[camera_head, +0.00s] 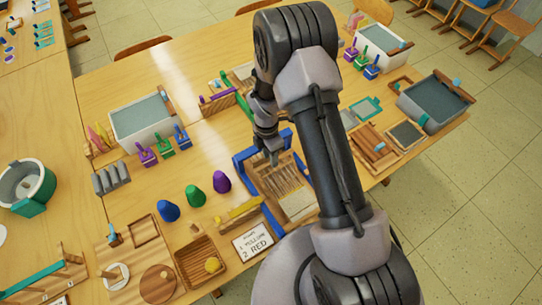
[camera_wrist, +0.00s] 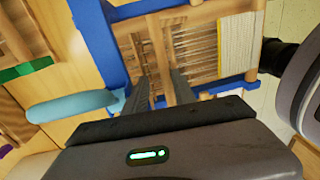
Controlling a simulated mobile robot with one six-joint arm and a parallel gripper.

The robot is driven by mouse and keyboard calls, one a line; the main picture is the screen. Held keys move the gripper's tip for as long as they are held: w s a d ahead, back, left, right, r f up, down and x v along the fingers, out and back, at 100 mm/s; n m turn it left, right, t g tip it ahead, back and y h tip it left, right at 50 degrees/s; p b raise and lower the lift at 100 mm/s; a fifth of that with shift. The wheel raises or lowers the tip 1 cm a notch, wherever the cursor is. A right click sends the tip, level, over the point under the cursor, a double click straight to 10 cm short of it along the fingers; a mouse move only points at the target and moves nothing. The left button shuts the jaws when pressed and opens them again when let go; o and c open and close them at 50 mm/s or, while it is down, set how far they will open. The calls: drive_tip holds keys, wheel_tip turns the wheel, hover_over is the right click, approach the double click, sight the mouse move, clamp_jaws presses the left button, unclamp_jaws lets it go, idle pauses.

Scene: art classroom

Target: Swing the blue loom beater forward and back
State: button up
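The loom (camera_head: 283,183) stands on the table in the head view, with blue bars, a wooden frame and pale threads. My gripper (camera_head: 270,152) is over its far side, close to a blue bar (camera_head: 245,160). The arm hides part of the loom's right side. In the wrist view my gripper's two dark fingers (camera_wrist: 161,90) are apart, with a wooden bar of the loom (camera_wrist: 234,48) seen between and beyond them. Which bar is the beater, and whether the fingers touch anything, I cannot tell.
A rounded light-blue piece (camera_wrist: 72,106) lies left of the fingers in the wrist view. Blue, green and purple cones (camera_head: 194,196) stand left of the loom. A sign card (camera_head: 252,241) lies in front. A grey-filled tub (camera_head: 142,120) is at the back left.

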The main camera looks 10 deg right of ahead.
drive_tip(key=shift+s, duration=0.1)
idle(0.5)
drive_tip(key=shift+r, duration=0.15)
wheel_tip(320, 180, up, 17)
drive_tip(key=w+p, duration=0.2)
drive_tip(key=p, duration=0.1)
drive_tip(key=shift+a+p, duration=0.25)
drive_tip(key=shift+p, duration=0.15)
